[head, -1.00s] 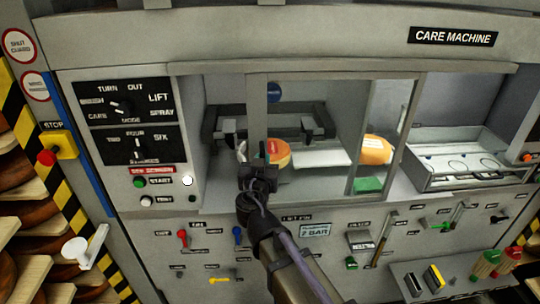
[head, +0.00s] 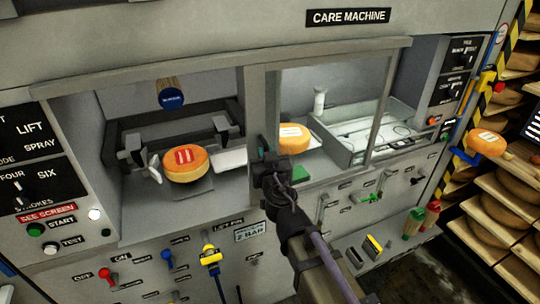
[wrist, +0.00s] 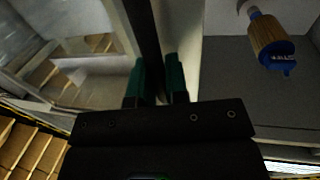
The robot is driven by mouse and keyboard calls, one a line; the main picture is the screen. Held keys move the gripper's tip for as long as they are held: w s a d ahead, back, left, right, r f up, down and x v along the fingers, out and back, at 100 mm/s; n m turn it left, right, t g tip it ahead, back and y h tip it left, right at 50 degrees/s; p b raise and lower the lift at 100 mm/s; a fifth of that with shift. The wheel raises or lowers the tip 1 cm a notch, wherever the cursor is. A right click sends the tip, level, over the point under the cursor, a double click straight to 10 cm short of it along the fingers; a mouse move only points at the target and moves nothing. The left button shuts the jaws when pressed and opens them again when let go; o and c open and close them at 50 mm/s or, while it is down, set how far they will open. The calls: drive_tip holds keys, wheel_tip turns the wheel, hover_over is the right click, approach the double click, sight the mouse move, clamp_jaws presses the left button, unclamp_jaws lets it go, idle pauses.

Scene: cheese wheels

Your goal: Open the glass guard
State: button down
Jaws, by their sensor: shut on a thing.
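The glass guard (head: 335,95) is a clear panel in a grey frame on the front of the care machine. Its left upright (head: 259,90) stands right of the orange cheese wheel with a red mark (head: 186,163), and the bay's left side is uncovered. My gripper (head: 265,150) is at the lower part of this upright. In the wrist view, the green-padded fingers of my gripper (wrist: 157,82) are shut on the dark upright edge (wrist: 142,35). The glass covers the bay's right side.
A wooden piece with a blue end (head: 171,93) hangs in the open bay. Behind the glass are another orange wheel (head: 293,138) and a clear-sided tray (head: 370,135). Levers and knobs, including a yellow one (head: 209,256), line the lower panel. Cheese shelves (head: 490,215) stand at right.

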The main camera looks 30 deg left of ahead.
idle(0.3)
drive_tip(key=c, duration=1.2)
unclamp_jaws()
drive_tip(key=shift+o, duration=0.2)
